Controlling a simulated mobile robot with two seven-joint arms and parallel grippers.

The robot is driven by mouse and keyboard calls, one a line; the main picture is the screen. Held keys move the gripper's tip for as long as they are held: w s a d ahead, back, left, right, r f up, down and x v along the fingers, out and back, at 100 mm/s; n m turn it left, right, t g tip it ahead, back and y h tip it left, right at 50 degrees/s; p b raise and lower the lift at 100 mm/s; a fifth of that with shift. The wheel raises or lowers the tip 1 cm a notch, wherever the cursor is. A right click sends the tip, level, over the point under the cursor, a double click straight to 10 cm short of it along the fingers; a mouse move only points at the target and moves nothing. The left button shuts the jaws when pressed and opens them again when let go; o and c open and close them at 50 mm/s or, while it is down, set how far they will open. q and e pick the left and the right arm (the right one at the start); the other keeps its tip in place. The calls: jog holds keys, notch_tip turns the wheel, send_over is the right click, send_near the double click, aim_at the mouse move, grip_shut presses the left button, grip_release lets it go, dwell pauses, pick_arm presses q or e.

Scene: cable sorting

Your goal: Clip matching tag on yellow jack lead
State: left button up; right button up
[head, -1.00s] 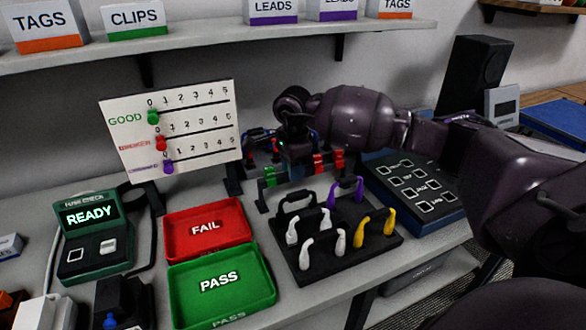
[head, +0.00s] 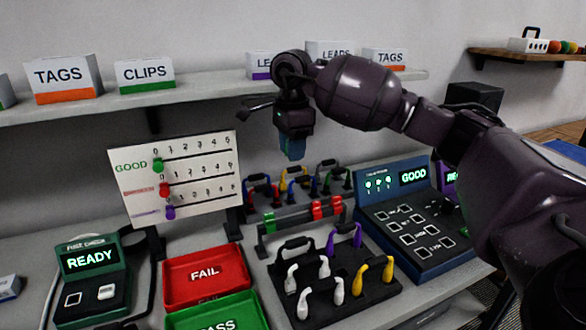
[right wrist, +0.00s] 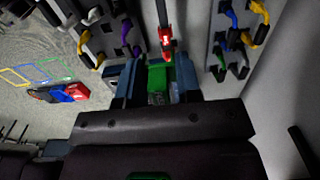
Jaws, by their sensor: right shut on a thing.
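A lead with yellow ends (head: 361,279) stands in the near black rack (head: 345,308), at its right side. My right gripper (head: 293,155) is raised above and behind that rack, over the tag rail (head: 290,217). In the right wrist view its blue fingers are shut on a green tag (right wrist: 158,80); any marking on the tag is not readable. A green tag (head: 269,222) and red tags (head: 317,210) sit on the rail. A red tag (right wrist: 166,40) shows just beyond the held one in the wrist view. My left gripper is not in view.
White-ended and purple-ended leads share the near rack. A far rack (head: 262,222) holds several colored leads. A blue tester (head: 385,213) reading GOOD stands right; red FAIL (head: 205,291) and green PASS (head: 180,321) trays lie left. A counting board (head: 120,200) stands behind the trays.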

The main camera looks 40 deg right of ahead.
jog(key=shift+r, duration=1.25)
jog(key=shift+r+p, duration=0.6)
jog(key=shift+r, duration=0.55)
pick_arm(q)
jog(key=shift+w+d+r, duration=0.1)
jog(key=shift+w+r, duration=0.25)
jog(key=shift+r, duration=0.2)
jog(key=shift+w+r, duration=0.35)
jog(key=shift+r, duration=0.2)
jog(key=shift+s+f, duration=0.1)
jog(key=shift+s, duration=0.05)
